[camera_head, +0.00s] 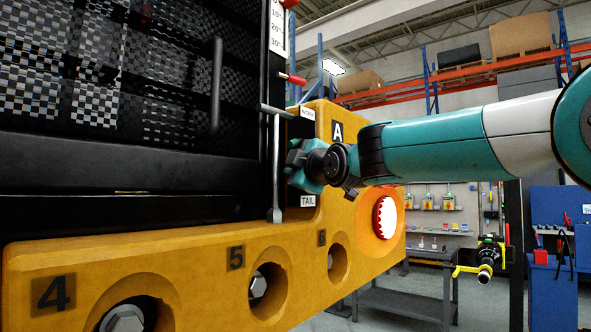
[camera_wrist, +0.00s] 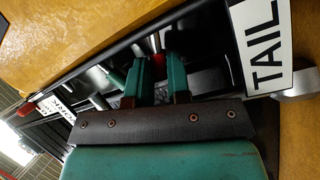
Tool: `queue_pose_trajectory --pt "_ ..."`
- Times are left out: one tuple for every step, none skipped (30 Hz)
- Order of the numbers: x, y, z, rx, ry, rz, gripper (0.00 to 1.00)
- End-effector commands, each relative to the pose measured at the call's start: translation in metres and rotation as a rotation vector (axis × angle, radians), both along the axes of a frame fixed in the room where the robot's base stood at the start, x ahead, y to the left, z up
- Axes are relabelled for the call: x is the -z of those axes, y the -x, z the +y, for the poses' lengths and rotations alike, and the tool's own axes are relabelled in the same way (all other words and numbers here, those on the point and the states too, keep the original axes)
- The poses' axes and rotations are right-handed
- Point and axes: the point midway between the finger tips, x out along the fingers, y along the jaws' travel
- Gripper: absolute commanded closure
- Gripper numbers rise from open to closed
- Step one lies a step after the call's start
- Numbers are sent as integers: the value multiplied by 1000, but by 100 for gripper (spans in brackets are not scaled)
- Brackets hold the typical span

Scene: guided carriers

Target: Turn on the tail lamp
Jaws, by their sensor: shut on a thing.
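The TAIL label (camera_head: 308,200) sits on the yellow machine body, below a dark recess. In the wrist view the TAIL label (camera_wrist: 265,45) is large, to the right of my fingers. My gripper (camera_head: 299,168) reaches into the recess just above the label. In the wrist view my gripper (camera_wrist: 157,82) has its two teal fingers close together around a small part, apparently a switch lever, mostly hidden between them. A red piece (camera_wrist: 157,63) shows between the fingertips. A round lamp (camera_head: 385,217) on the yellow body has a red jagged rim and a bright white centre.
A grey upright lever (camera_head: 276,170) stands just left of my gripper. A WORK label (camera_wrist: 55,105) and a red knob (camera_wrist: 27,110) lie left in the wrist view. The yellow body has numbered holes with bolts. A workbench (camera_head: 410,300) stands behind at right.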

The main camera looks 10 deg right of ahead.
Motion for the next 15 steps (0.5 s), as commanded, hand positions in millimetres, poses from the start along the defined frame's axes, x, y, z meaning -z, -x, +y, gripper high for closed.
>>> queue_pose_trajectory --pt "-2 0 0 0 -17 14 100" --pt "-3 0 0 0 -29 21 100" --pt "-3 0 -1 1 -40 31 100" --pt "-3 0 -1 1 -48 37 100" --pt "-3 -1 -1 1 -56 43 100" --pt "-4 -1 -1 1 -65 50 100" --pt "-4 -1 -1 1 -70 53 100" --pt "-4 -1 -1 0 -74 58 100" --pt "-4 -1 -1 1 -80 62 100" --pt "-4 -1 -1 1 -84 65 100" --pt "-4 -1 -1 0 -86 66 100" --pt "-4 -1 -1 1 -88 68 100" --pt "-4 -1 -1 1 -90 69 100" --pt "-4 -1 -1 0 -91 70 100" --pt "-4 -1 -1 0 -92 70 100"
